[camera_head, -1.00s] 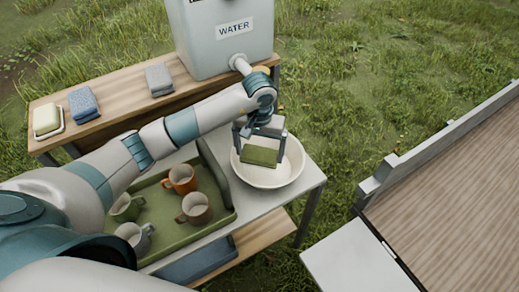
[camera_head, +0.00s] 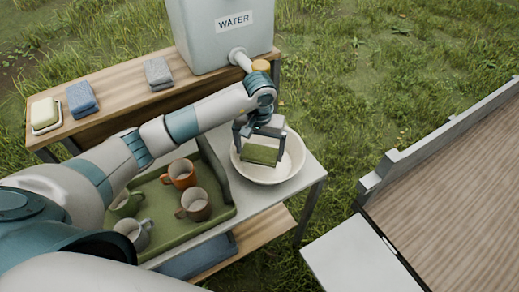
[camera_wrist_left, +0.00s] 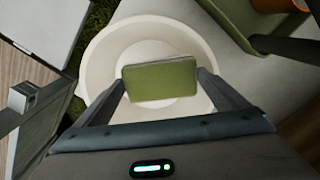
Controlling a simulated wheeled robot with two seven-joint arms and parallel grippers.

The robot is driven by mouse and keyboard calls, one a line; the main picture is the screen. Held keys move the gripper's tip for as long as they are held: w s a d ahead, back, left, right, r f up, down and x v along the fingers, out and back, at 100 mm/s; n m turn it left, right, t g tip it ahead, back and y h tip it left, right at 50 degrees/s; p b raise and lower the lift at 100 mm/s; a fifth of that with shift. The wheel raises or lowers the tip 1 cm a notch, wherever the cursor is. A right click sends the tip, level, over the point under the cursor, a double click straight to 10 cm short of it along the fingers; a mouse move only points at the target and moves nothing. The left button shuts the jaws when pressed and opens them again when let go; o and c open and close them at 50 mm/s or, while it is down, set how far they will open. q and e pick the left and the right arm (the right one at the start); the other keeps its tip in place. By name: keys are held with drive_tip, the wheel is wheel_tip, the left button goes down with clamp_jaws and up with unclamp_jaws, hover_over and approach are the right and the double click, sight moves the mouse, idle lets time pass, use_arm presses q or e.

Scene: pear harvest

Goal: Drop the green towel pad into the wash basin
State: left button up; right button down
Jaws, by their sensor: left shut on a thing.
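The green towel pad (camera_head: 260,155) is held between the fingertips of my left gripper (camera_head: 260,143), over the white wash basin (camera_head: 292,172). In the left wrist view the pad (camera_wrist_left: 160,80) sits between the two fingers (camera_wrist_left: 163,84), with the basin (camera_wrist_left: 102,58) around it below. The basin looks empty apart from the pad in front of it. How high the pad is above the basin floor is hard to tell. My right gripper is not in view.
A green tray (camera_head: 157,228) with several mugs stands left of the basin. Behind are a water tank (camera_head: 222,45), a blue towel (camera_head: 82,98), a grey towel (camera_head: 158,73) and soap (camera_head: 45,112) on a wooden shelf. A wooden surface (camera_head: 460,190) lies to the right.

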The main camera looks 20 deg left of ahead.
sight(260, 153)
use_arm(q)
drive_tip(key=shift+f, duration=0.15)
drive_tip(key=o, duration=0.8)
drive_tip(key=shift+r+p, duration=0.75)
drive_tip(key=shift+p, duration=0.15)
wheel_tip(260, 153, up, 12)
drive_tip(key=b, duration=0.5)
drive_tip(key=shift+f, duration=0.1)
